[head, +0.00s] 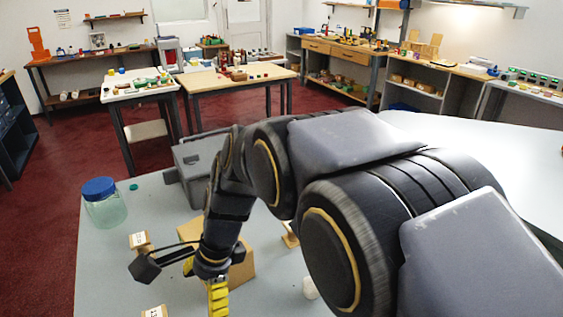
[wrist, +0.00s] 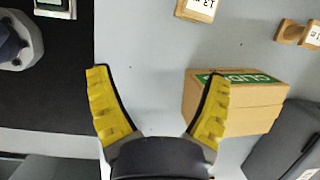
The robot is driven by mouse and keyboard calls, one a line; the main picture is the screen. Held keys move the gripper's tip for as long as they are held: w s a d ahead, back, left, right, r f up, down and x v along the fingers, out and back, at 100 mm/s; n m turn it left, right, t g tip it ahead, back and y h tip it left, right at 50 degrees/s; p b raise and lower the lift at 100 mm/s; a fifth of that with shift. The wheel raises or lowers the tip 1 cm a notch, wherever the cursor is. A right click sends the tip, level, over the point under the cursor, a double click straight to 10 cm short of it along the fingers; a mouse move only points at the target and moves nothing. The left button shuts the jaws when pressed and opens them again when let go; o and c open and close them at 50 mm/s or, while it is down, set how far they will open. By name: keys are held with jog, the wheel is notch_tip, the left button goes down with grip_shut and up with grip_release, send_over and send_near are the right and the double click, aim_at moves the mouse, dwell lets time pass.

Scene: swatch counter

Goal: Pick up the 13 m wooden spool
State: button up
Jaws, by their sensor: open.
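A wooden spool (wrist: 196,8) with a white label that seems to read 13 m, upside down, is cut by the top edge of the wrist view. My gripper (wrist: 158,72) is open and empty, its yellow fingers spread wide over the grey counter. The spool lies ahead of the fingertips, apart from them and nearer the right finger. In the head view a yellow finger (head: 218,297) shows at the bottom edge. Two labelled wooden spools stand left of it, one farther back (head: 140,240) and one cut by the bottom edge (head: 155,312); their labels are too small to read surely.
A wooden box with a green label (wrist: 235,105) is close by the right finger. Another labelled wooden piece (wrist: 311,35) is at the upper right. A jar with a blue lid (head: 103,205) and a grey case (head: 187,170) stand farther back. Bare counter lies between the fingers.

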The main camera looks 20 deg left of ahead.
aim_at(161, 310)
jog(key=shift+m, duration=0.9)
jog(key=a, duration=0.2)
jog(key=s+a+f, duration=0.1)
jog(key=a, duration=0.1)
jog(key=s+a+f, duration=0.1)
jog(key=a, duration=0.2)
jog(key=shift+a+f, duration=0.1)
jog(key=shift+s+a+f+g, duration=0.15)
jog(key=shift+a+f+g, duration=0.1)
jog(key=shift+g, duration=0.05)
jog(key=x, duration=0.4)
jog(key=w+x, duration=0.1)
jog(key=x, duration=0.2)
jog(key=shift+a+f, duration=0.1)
jog(key=shift+f, duration=0.1)
jog(key=c, duration=1.2)
